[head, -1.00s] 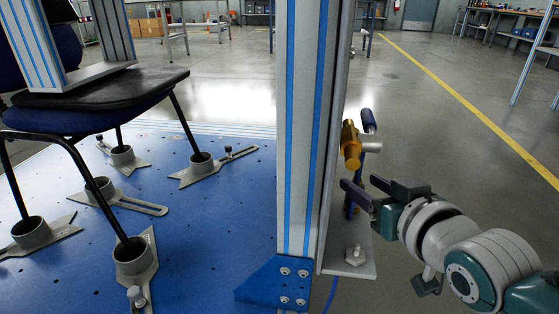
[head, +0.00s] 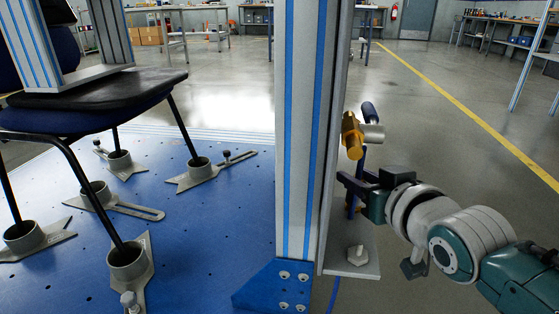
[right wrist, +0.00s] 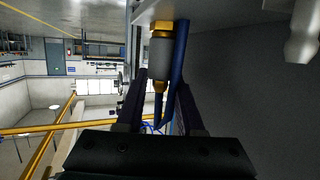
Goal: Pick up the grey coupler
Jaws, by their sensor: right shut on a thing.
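The grey coupler (right wrist: 160,50) shows in the right wrist view as a grey sleeve with brass-coloured parts at both ends and a blue hose (right wrist: 156,110) running from it. In the head view it is mostly hidden behind my right gripper. My right gripper (head: 348,184) reaches in from the right beside the aluminium post, at the height of the coupler. Its dark fingers (right wrist: 160,92) stand on either side of the coupler and are shut on it. The exact contact is dark in the wrist view. My left gripper is not in view.
A tall aluminium post (head: 298,130) stands just left of the gripper. A brass valve (head: 352,135) with a blue handle sits above it. A bracket plate (head: 340,263) with a pale hex bolt (head: 356,255) lies below. A chair (head: 85,105) stands clamped on the blue plate (head: 190,240).

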